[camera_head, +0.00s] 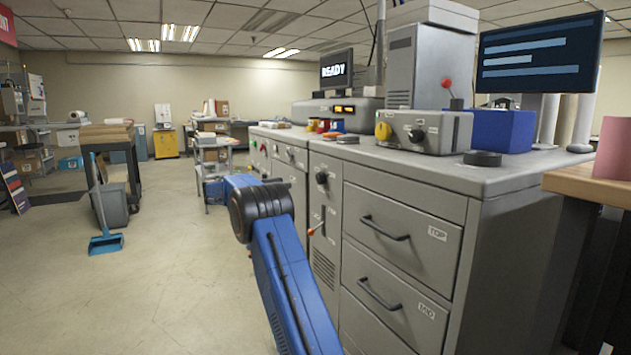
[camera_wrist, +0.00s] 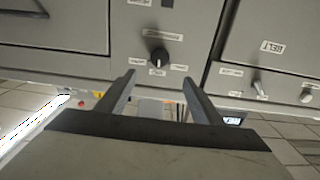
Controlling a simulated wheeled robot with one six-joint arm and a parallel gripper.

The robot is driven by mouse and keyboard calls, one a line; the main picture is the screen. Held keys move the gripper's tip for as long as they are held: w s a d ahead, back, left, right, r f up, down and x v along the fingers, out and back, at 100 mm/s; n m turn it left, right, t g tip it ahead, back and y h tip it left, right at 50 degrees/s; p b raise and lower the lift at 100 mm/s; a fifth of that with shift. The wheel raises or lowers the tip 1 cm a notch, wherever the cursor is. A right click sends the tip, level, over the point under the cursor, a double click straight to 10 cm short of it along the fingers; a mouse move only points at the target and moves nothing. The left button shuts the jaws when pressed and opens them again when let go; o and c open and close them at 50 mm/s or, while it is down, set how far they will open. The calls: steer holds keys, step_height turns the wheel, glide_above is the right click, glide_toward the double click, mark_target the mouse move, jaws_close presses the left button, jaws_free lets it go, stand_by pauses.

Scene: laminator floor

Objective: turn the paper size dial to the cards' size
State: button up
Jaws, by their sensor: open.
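A round black dial (camera_wrist: 160,57) shows in the wrist view on a grey panel, with small white labels around it too small to read. I cannot tell its setting. My gripper (camera_wrist: 159,79) is open and empty, its two dark fingers reaching toward the panel. The dial appears between and just beyond the fingertips; I cannot tell whether they touch it. In the head view my blue arm reaches toward the grey cabinet and my gripper is hidden. A black knob (camera_head: 322,177) is on the cabinet front; I cannot tell if it is the same dial. No cards can be made out.
A lever with a red-orange knob (camera_head: 312,231) sits below the cabinet knob. The drawers have protruding black handles (camera_head: 385,228). A small switch (camera_wrist: 259,88) and a pale knob (camera_wrist: 305,96) are right of the dial in the wrist view. The floor (camera_head: 150,290) at left is mostly clear.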

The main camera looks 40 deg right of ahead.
mark_target(318, 179)
steer(key=x, duration=1.6)
steer(key=shift+d, duration=0.3)
steer(key=c, duration=1.1)
